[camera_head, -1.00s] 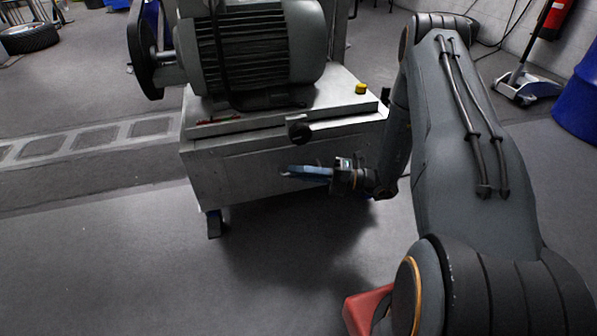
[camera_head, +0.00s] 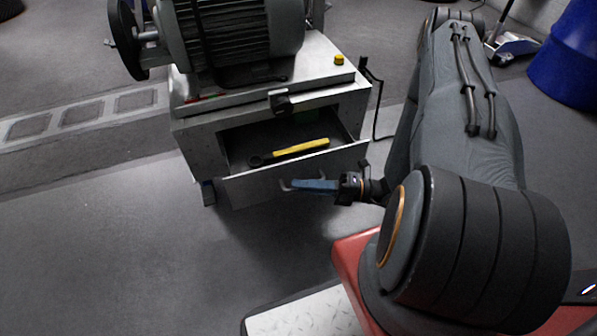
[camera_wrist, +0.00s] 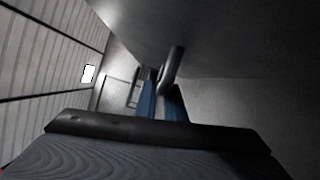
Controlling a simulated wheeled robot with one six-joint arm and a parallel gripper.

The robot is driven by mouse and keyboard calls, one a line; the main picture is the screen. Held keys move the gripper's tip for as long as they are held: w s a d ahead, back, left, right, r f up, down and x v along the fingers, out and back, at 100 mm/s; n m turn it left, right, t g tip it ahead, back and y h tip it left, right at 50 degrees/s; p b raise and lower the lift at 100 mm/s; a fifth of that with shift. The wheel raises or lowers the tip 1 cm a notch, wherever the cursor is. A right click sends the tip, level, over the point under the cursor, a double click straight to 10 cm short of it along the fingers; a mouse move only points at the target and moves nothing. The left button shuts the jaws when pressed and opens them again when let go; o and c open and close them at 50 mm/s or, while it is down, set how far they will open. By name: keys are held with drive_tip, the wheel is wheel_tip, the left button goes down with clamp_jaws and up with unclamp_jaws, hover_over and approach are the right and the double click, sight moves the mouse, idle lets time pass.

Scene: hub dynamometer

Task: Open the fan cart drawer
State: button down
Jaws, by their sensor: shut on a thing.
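The fan cart (camera_head: 197,150) is a grey metal cabinet with a large motor on top. Its drawer (camera_head: 245,190) stands pulled out toward me in the head view, and its inside shows. My gripper (camera_head: 292,184) is at the drawer's front panel, with its blue fingers shut on the drawer handle (camera_head: 286,185). In the wrist view, the curved dark handle (camera_wrist: 172,68) passes between the blue fingers (camera_wrist: 160,100). Part of the handle is hidden by the fingers.
A yellow and black tool (camera_head: 300,149) lies in the drawer. The motor (camera_head: 235,40) stands on the cart top near a yellow button (camera_head: 339,59). A blue barrel (camera_head: 570,60) is at the upper right. The floor to the left is clear.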

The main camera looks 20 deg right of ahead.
drive_tip(key=shift+s, duration=0.5)
drive_tip(key=c, duration=1.8)
unclamp_jaws()
drive_tip(key=shift+c, duration=0.2)
drive_tip(key=p+v, duration=0.2)
drive_tip(key=v, duration=0.5)
drive_tip(key=shift+d, duration=0.4)
drive_tip(key=shift+s+a, duration=0.1)
drive_tip(key=shift+s, duration=0.1)
